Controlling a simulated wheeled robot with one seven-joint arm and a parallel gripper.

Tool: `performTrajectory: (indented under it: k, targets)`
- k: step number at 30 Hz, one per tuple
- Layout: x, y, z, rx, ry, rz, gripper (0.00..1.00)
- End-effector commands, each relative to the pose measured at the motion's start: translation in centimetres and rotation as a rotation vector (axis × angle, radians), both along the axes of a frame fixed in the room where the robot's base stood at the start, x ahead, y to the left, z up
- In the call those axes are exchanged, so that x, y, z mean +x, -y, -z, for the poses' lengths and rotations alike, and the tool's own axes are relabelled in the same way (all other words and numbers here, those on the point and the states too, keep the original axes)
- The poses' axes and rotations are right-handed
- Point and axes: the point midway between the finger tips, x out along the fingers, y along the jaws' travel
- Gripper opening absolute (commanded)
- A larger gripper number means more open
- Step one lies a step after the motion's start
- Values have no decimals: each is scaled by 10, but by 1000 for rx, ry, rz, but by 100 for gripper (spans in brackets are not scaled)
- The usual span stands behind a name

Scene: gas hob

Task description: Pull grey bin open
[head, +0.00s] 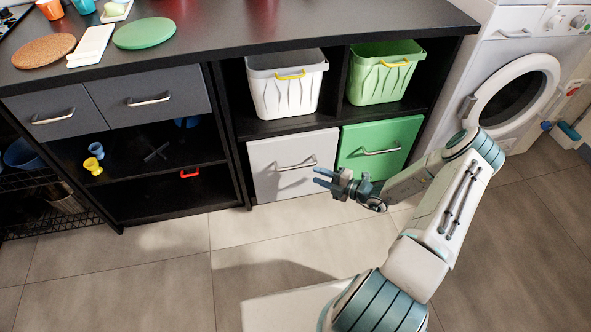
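The grey bin (272,178) is a light grey drawer front in the lower row of the dark cabinet. It looks closed, its face about level with the green front beside it. A metal bar handle (295,165) runs across its upper part. My gripper (320,178) is in front of the bin's right side, with its fingers pointing left, just below and right of the handle. The two blue fingers are spread apart with nothing visible between them. Whether a finger touches the bin cannot be told. The gripper hides a little of the bin's right edge.
A green bin front (378,143) with its own handle is right of the grey one. White (285,92) and green (383,80) baskets stand on the shelf above. The tiled floor in front is clear.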

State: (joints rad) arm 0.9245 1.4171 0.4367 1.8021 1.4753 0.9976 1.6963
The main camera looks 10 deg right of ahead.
Motion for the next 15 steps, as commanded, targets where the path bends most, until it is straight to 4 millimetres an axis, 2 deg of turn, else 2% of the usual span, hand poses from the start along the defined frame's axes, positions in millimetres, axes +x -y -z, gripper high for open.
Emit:
performTrajectory:
  k: [6, 15]
  targets:
    - [32, -38, 10, 0, 3, -5, 34]
    - [62, -69, 15, -2, 2, -2, 34]
